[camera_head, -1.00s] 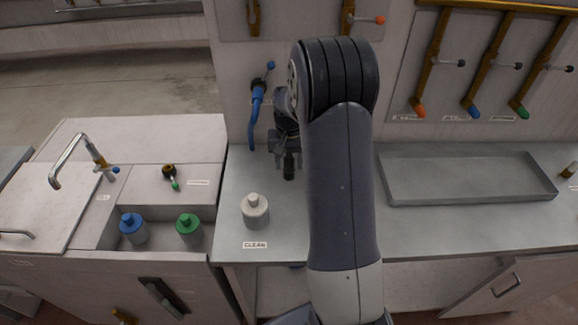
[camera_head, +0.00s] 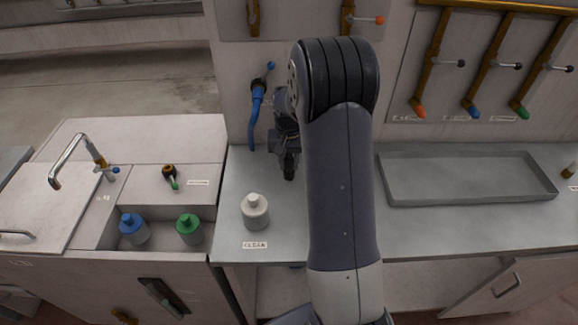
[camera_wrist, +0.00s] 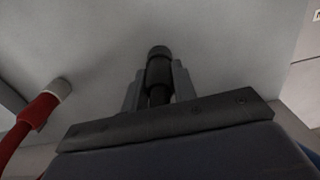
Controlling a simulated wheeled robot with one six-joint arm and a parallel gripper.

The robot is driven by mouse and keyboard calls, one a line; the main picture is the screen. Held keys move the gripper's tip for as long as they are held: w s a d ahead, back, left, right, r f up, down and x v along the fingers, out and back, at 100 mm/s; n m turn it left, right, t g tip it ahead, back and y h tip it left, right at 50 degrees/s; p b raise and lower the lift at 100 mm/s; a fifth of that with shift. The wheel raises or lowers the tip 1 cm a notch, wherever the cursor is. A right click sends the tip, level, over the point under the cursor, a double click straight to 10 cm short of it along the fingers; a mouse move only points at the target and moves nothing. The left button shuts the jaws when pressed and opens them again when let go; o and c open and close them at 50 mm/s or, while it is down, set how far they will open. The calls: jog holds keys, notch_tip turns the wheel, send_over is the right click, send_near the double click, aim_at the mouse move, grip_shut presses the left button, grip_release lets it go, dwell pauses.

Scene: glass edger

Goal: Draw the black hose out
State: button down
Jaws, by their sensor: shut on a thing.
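The black hose (camera_wrist: 159,70) points up between the two fingers of my gripper (camera_wrist: 160,88) in the wrist view, its blunt dark end standing out past the fingertips. My gripper is shut on it. In the head view my gripper (camera_head: 287,152) is over the counter near the back panel, and the dark end of the hose (camera_head: 289,171) shows just below it. The rest of the hose is hidden behind my gripper and arm.
A red hose (camera_wrist: 37,112) with a pale end is left of my gripper in the wrist view. A blue hose (camera_head: 255,110) hangs on the panel close left. A white bottle (camera_head: 255,212) stands in front on the counter. A grey tray (camera_head: 470,200) lies right.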

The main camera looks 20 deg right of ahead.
jog(key=shift+r+p, duration=0.55)
jog(key=shift+r, duration=0.25)
dwell(0.4)
jog(key=shift+r+p, duration=1.45)
jog(key=shift+r, duration=0.6)
jog(key=shift+r+p, duration=1.45)
jog(key=shift+r, duration=0.55)
